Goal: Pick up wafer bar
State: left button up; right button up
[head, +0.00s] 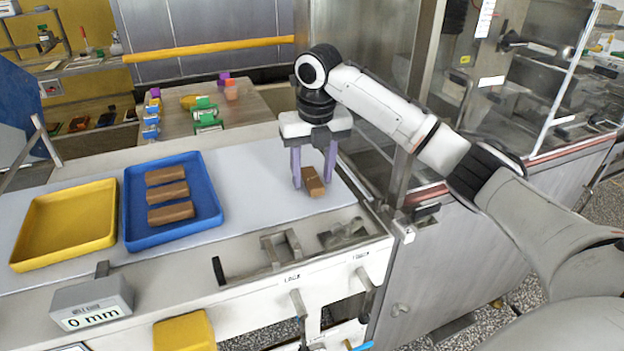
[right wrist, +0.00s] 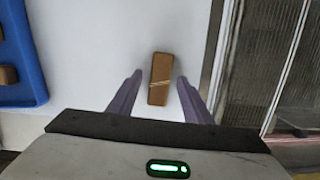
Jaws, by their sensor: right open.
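One brown wafer bar (head: 313,182) lies on the white work surface (head: 262,200), near its right end. In the right wrist view the same wafer bar (right wrist: 160,80) has pale diagonal stripes and sits between the fingers, with a gap on each side. My right gripper (head: 313,184) is open, pointing down, its two purple fingers on either side of the bar. It also shows in the right wrist view (right wrist: 159,80). Three more brown bars (head: 167,190) lie in a row in the blue tray (head: 216,215). My left gripper is not in view.
A yellow tray (head: 65,222) beside the blue tray is empty. Metal fixtures (head: 282,248) and a "0 mm" display (head: 92,303) sit along the front edge. A glass-and-metal machine housing (head: 375,130) stands close right of the bar. The white surface between tray and gripper is clear.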

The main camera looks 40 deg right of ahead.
jog(key=shift+f+p, duration=0.1)
jog(key=shift+p, duration=0.25)
jog(key=shift+c, duration=0.7)
jog(key=c, duration=0.8)
jog(key=shift+o, duration=0.2)
jog(key=shift+f, duration=0.1)
